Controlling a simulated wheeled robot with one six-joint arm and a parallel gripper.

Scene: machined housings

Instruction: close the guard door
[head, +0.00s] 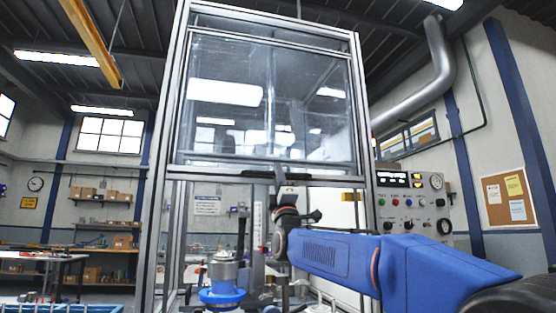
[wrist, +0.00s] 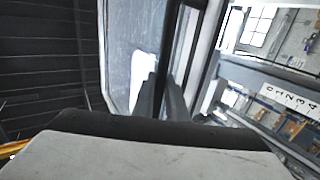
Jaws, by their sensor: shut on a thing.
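The guard door (head: 225,125) is a clear framed panel in the upper part of a tall metal enclosure. It is raised, and the opening below it is uncovered. A dark handle bar (head: 256,174) runs along its bottom edge. My gripper (head: 281,178) is at this bar, right of its middle, and is shut on it. The wrist view shows the fingers (wrist: 165,103) around the dark bar, with the clear panel (wrist: 122,60) beside them. The fingertips are partly hidden by the gripper body and the bar.
Inside the enclosure, below the door, a metal housing (head: 222,268) sits on a blue round fixture (head: 222,296). A control panel (head: 408,205) with buttons and a gauge stands at the right. A blue crate (head: 60,309) is at the lower left.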

